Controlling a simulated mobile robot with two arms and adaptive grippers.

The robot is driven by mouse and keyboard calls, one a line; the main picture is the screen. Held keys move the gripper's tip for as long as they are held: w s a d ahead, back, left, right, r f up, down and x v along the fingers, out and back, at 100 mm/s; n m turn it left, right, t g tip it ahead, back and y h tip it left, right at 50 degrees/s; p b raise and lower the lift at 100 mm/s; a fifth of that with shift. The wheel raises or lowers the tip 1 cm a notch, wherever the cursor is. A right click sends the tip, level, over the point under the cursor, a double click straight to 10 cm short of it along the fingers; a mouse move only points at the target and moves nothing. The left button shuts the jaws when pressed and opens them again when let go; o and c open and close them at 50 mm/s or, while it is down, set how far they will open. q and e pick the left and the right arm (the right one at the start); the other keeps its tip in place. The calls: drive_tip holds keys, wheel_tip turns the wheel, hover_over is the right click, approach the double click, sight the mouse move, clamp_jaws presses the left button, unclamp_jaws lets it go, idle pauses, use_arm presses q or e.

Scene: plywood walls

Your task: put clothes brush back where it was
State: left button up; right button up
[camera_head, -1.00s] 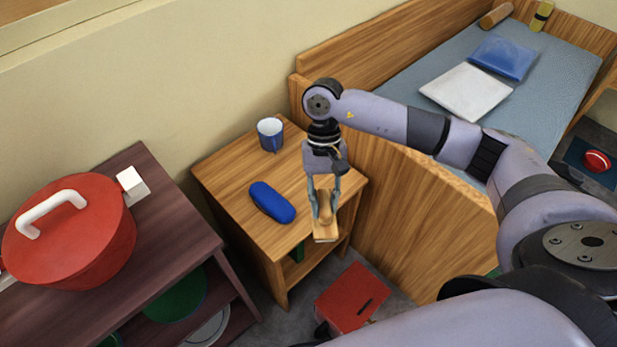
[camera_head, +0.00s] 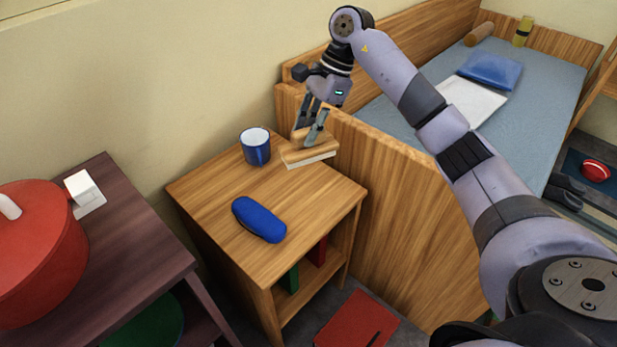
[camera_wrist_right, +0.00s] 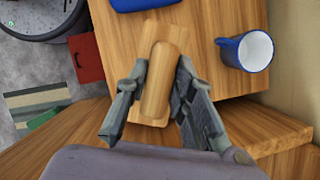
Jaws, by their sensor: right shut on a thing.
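The clothes brush (camera_head: 310,152) has a light wooden body with a raised handle and pale bristles underneath. My right gripper (camera_head: 312,140) is shut on its handle, over the back right part of the small wooden nightstand (camera_head: 290,220), near the bed's end panel. The wrist view shows the brush (camera_wrist_right: 158,80) between the two fingers (camera_wrist_right: 160,95). Whether its bristles touch the top cannot be told. A blue mug (camera_head: 256,147) stands just left of the brush. A blue glasses case (camera_head: 259,220) lies at the front left of the nightstand. My left gripper is not in view.
A dark table with a red pot (camera_head: 35,250) and a white switch-like box (camera_head: 84,190) stands at left. The bed's wooden end panel (camera_head: 400,200) rises right of the nightstand. A red box (camera_head: 355,322) is on the floor. The nightstand's front right top is clear.

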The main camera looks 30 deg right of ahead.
wheel_tip(320, 180, down, 12)
drive_tip(key=shift+f+b, duration=0.1)
drive_tip(key=shift+b, duration=0.5)
drive_tip(key=shift+f, duration=0.2)
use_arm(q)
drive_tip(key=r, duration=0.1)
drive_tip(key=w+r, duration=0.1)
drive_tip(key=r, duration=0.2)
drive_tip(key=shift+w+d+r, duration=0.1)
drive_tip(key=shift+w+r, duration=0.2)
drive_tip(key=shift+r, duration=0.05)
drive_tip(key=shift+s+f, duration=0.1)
use_arm(e)
drive_tip(key=o, duration=0.7)
drive_tip(key=shift+f, duration=0.1)
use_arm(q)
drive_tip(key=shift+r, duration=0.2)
use_arm(e)
drive_tip(key=o, duration=0.3)
